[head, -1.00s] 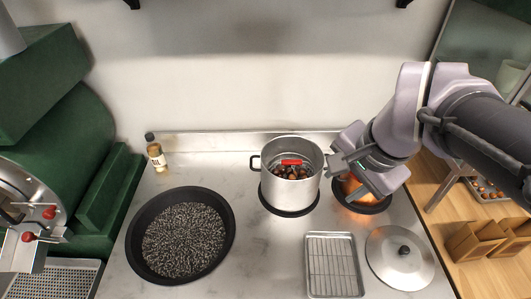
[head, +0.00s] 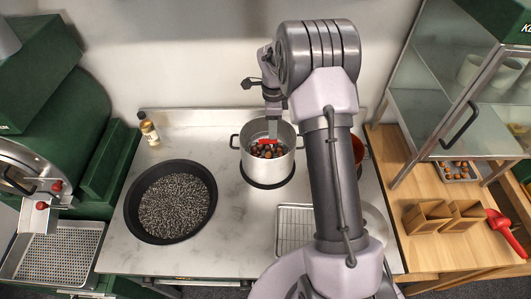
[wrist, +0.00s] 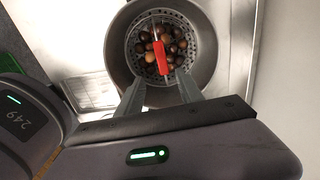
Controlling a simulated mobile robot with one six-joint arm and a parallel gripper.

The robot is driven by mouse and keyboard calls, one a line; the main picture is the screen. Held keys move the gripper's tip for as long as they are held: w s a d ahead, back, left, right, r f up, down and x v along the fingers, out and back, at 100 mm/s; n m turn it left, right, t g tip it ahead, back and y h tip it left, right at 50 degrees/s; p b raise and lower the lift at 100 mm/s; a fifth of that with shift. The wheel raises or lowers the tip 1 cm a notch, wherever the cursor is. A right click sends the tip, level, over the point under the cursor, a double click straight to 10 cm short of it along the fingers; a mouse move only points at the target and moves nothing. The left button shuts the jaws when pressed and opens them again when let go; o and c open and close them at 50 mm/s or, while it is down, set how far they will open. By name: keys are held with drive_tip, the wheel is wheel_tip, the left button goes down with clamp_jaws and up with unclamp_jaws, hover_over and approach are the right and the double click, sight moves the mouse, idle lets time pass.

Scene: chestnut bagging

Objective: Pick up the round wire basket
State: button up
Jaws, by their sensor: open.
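The round wire basket (wrist: 139,68) sits inside a silver pot (head: 268,167), with brown chestnuts in it. Its red handle (wrist: 160,59) spans the top on a thin bar; the handle also shows in the head view (head: 267,142). My gripper (head: 271,132) points down over the pot. In the wrist view my gripper (wrist: 159,90) has its two fingers apart, one on each side of the handle's lower end, with nothing held. I cannot tell whether the fingertips are level with the handle or above it.
A dark pan of black pebbles (head: 173,203) stands left of the pot, with a bottle (head: 149,130) behind. A wire-racked tray (head: 293,232) lies in front. My arm covers most of the lid (head: 375,222) and right burner. Paper boxes (head: 427,217) stand on the wooden counter.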

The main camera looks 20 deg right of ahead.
sight(268, 140)
drive_tip(key=f, duration=0.3)
drive_tip(key=w+f, duration=0.1)
drive_tip(key=f, duration=0.2)
drive_tip(key=a+f, duration=0.1)
drive_tip(key=f, duration=0.2)
drive_tip(key=shift+w, duration=0.15)
drive_tip(key=shift+c, duration=0.2)
drive_tip(key=shift+r, duration=0.1)
clamp_jaws()
